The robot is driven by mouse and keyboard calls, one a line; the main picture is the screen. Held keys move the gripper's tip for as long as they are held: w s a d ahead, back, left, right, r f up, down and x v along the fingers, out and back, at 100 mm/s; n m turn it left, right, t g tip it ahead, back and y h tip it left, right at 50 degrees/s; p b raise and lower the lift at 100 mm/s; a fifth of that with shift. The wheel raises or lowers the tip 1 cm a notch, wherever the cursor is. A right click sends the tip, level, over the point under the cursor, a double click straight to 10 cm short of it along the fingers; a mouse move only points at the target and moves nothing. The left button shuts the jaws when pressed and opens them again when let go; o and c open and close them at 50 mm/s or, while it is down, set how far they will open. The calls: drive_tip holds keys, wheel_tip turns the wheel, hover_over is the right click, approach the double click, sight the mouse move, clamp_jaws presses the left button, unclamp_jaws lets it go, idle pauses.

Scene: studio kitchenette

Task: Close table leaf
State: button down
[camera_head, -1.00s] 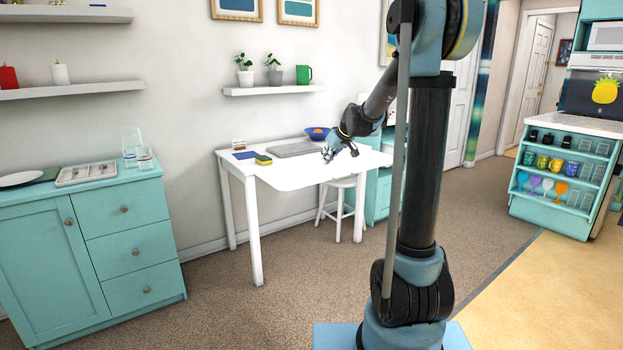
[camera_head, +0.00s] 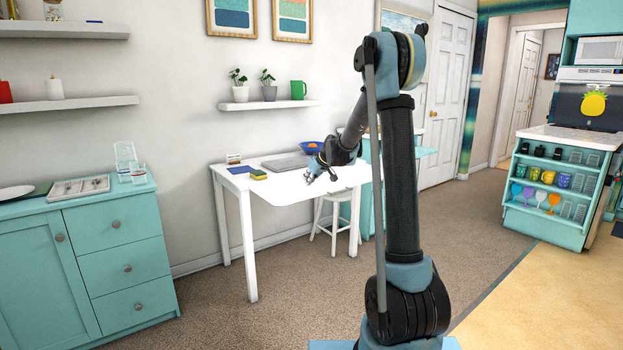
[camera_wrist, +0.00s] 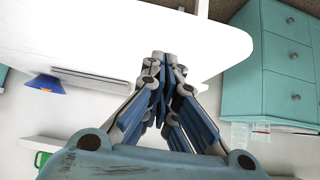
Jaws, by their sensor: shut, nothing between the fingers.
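The white table (camera_head: 283,185) stands against the back wall in the head view. Its near part, with a rounded front corner, looks like the leaf (camera_head: 290,196); I cannot tell its exact angle. My gripper (camera_head: 310,179) is shut and empty, at the near part of the table. I cannot tell whether it touches. In the wrist view the closed fingertips (camera_wrist: 163,57) appear in front of the white tabletop (camera_wrist: 75,35), whose rounded corner is at right. My arm hides the table's right end in the head view.
A teal dresser (camera_head: 120,245) stands at left. Carpet (camera_head: 225,305) between dresser and table is clear.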

sight(302, 195)
drive_tip(key=shift+w+a+f, duration=0.15)
drive_tip(key=shift+w+f, duration=0.05)
drive_tip(key=shift+f, duration=0.7)
drive_tip(key=shift+w+a+f, duration=0.1)
drive_tip(key=shift+w+f, duration=0.1)
drive_tip(key=shift+f, duration=0.75)
drive_tip(key=shift+w+a+f, duration=0.15)
drive_tip(key=shift+w+f, duration=0.05)
drive_tip(key=shift+f, duration=0.7)
